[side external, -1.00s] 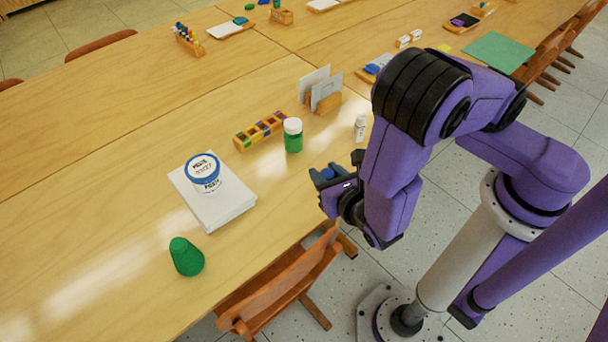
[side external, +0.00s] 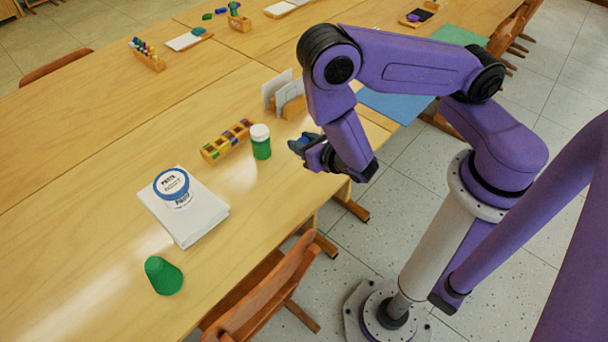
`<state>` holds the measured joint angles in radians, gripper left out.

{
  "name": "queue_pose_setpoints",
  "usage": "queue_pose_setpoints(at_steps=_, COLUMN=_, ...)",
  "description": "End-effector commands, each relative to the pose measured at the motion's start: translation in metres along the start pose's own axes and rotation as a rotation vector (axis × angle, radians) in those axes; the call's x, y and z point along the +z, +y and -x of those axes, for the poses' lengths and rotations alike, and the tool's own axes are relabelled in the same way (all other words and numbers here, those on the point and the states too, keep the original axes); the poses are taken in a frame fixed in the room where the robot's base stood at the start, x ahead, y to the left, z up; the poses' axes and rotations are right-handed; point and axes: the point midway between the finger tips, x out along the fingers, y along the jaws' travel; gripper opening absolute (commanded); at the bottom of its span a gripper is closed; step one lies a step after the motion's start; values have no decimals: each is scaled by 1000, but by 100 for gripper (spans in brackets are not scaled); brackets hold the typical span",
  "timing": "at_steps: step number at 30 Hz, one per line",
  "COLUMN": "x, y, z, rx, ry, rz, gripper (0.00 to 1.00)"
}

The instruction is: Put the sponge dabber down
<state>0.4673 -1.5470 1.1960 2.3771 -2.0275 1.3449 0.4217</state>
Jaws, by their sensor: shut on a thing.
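My gripper (side external: 302,144) is over the front edge of the wooden table, to the right of the green jar. It is shut on a small dark blue thing, which I take to be the sponge dabber (side external: 301,140). The fingers and the dark wrist hide most of it, so its shape cannot be told. It looks held above the table top (side external: 90,235), but the height of the gap is unclear from this angle.
The green jar with a white lid (side external: 261,142), a wooden paint box (side external: 228,140) and a card holder (side external: 286,98) stand nearby. A blue-lidded paste tub (side external: 173,187) stands on white paper (side external: 199,228). A chair (side external: 262,292) is below.

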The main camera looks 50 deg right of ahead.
Motion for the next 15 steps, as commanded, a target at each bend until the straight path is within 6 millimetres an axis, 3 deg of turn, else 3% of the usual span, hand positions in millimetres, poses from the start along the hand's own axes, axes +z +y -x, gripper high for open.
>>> queue_pose_setpoints(at_steps=15, x=-42, y=-4, z=-21, rx=6, ry=-1, rz=2, gripper=6)
